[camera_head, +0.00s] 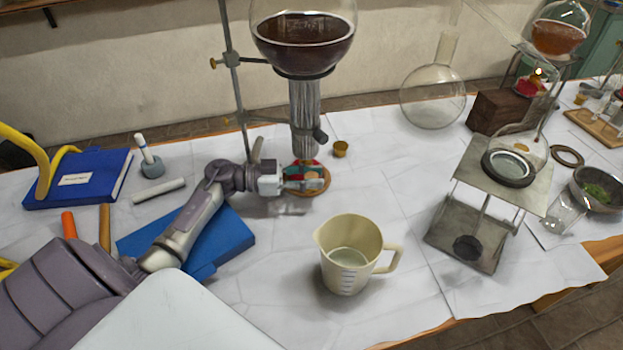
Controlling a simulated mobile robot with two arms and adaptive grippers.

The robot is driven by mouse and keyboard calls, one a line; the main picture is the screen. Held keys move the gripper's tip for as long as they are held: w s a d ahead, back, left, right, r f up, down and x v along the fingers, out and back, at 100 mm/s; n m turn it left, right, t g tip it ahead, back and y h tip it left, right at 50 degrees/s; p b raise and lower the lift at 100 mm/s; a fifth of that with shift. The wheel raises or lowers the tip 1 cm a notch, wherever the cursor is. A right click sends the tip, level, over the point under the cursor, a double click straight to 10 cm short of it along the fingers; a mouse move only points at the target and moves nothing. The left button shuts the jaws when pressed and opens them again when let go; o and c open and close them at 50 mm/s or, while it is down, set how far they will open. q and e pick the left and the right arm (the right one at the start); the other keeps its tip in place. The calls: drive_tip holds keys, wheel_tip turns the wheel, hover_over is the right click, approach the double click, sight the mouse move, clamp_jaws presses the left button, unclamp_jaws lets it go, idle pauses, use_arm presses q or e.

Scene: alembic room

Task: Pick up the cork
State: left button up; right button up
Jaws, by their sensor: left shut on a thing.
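My left gripper (305,184) reaches in from the left over the white-covered table. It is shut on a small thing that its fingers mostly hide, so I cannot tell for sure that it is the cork. A round tan-brown piece (319,191) with red and green parts above it shows around and behind the fingertips, below the glass column (305,115). A small yellow-brown, cork-like piece (340,149) stands on the table behind and right of the fingertips, apart from them. My right gripper is out of view.
A large flask of dark liquid (303,45) on a metal stand (236,90) rises just behind the gripper. A cream measuring jug (349,256) stands in front to the right.

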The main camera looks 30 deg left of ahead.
use_arm(q)
drive_tip(key=shift+r, duration=0.1)
drive_tip(key=shift+r, duration=0.3)
drive_tip(key=r, duration=0.2)
drive_tip(key=d+r, duration=0.1)
drive_tip(key=r, duration=0.1)
drive_tip(key=shift+s+p, duration=0.15)
drive_tip(key=shift+p, duration=0.25)
drive_tip(key=s+d+r+p, duration=0.1)
drive_tip(key=d+r, duration=0.5)
drive_tip(key=d, duration=0.4)
drive_tip(key=shift+s+d+p, duration=0.3)
drive_tip(key=shift+p, duration=0.05)
